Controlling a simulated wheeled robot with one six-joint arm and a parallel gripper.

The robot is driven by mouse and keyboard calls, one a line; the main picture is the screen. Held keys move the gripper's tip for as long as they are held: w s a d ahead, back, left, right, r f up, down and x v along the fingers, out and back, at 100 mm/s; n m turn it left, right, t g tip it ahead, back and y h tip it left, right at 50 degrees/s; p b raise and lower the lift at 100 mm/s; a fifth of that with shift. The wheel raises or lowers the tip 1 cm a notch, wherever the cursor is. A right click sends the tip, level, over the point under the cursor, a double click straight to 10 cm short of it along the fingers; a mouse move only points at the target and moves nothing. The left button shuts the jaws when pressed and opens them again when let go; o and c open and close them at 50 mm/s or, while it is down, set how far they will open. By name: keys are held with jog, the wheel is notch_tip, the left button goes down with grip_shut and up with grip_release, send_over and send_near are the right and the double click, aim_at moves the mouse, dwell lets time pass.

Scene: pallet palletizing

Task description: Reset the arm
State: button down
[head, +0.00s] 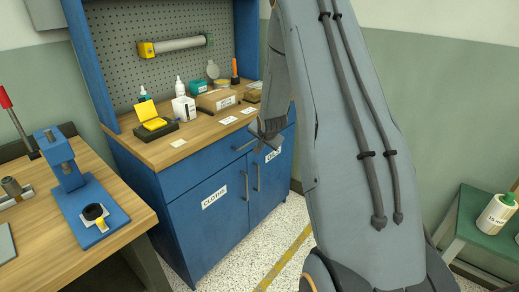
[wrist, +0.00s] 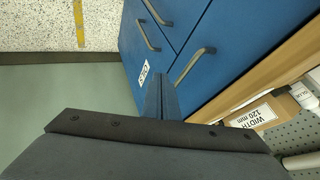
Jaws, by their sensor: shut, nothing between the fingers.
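My gripper (head: 262,138) shows at the left edge of my large grey arm in the head view, in front of the blue cabinet (head: 215,215) with its wooden top. In the wrist view my gripper's fingers (wrist: 160,95) lie side by side, shut with nothing between them. They point toward the blue cabinet doors and handles (wrist: 190,65), apart from them as far as I can tell. My arm hides part of the cabinet's right side and the wall behind.
A wooden bench (head: 105,250) with a blue press (head: 75,185) stands left. A green stand (head: 480,225) with a white bottle (head: 497,212) is right. Speckled floor (head: 245,255) is clear between.

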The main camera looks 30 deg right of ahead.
jog(key=shift+v, duration=2.05)
jog(key=shift+a, duration=0.1)
jog(key=s+a+r+n+g, duration=0.2)
jog(key=s+a+n, duration=0.2)
jog(key=s+a, duration=0.4)
jog(key=s+a+r+n+g+y, duration=0.1)
jog(key=s+a+n, duration=0.3)
jog(key=s+a, duration=0.4)
jog(key=s+a+r+n+g+y, duration=0.1)
jog(key=s+a+n+g, duration=0.3)
jog(key=s, duration=1.2)
jog(key=a+r, duration=0.1)
jog(key=a, duration=0.3)
jog(key=shift+s+a+r, duration=0.35)
jog(key=shift+s+a, duration=0.05)
